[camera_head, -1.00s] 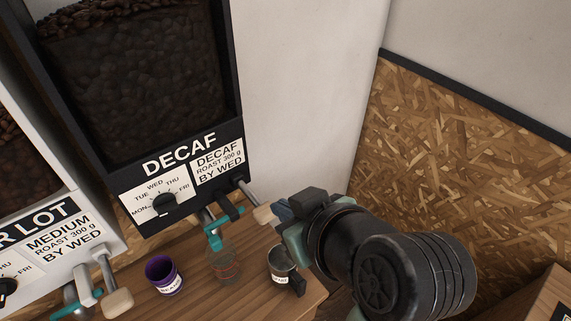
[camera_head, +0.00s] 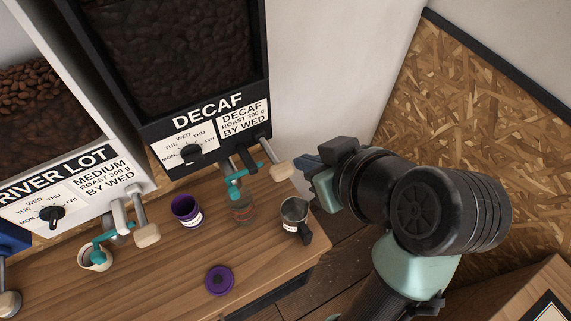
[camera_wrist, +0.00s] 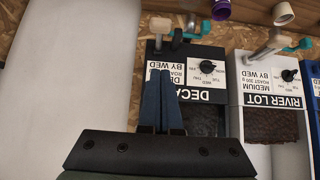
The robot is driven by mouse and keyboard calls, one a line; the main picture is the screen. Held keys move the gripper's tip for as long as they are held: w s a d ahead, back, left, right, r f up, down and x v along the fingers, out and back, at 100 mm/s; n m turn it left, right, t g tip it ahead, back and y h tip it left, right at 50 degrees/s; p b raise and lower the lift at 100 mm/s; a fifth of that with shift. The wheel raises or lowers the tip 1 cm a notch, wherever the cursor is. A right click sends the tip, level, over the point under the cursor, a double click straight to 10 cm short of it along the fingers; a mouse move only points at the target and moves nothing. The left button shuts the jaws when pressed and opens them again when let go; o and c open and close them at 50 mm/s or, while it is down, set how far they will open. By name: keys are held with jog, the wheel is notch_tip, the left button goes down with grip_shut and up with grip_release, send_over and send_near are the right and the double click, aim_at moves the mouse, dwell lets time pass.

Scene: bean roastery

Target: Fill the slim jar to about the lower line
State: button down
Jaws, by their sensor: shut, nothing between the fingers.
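The slim jar (camera_head: 243,212) is clear glass with reddish marks. It stands on the counter under the teal spout (camera_head: 236,182) of the DECAF dispenser (camera_head: 190,130). I cannot tell whether it holds any beans. The DECAF pull handle (camera_head: 281,170) has a pale wooden knob and sticks out to the right of the spout. My gripper (camera_head: 306,163) is shut and empty, just right of the knob; I cannot tell whether they touch. In the wrist view its blue fingers (camera_wrist: 165,98) are together in front of the DECAF dispenser. The jar is not clear there.
A purple canister (camera_head: 186,211) and a metal cup (camera_head: 295,214) flank the jar. A purple lid (camera_head: 219,280) lies in front on the wooden counter (camera_head: 160,290). A pale cup (camera_head: 95,257) stands under the RIVER LOT dispenser (camera_head: 80,180). A chipboard wall (camera_head: 490,100) is at right.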

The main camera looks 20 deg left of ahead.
jog(key=b, duration=0.2)
send_over(279, 166)
jog(key=s+d, duration=0.2)
notch_tip(279, 166, down, 6)
notch_tip(279, 166, down, 4)
jog(key=shift+w+r+p, duration=0.15)
jog(key=shift+r+p, duration=0.05)
jog(key=shift+p, duration=0.35)
jog(key=shift+f, duration=0.6)
jog(key=shift+f, duration=0.15)
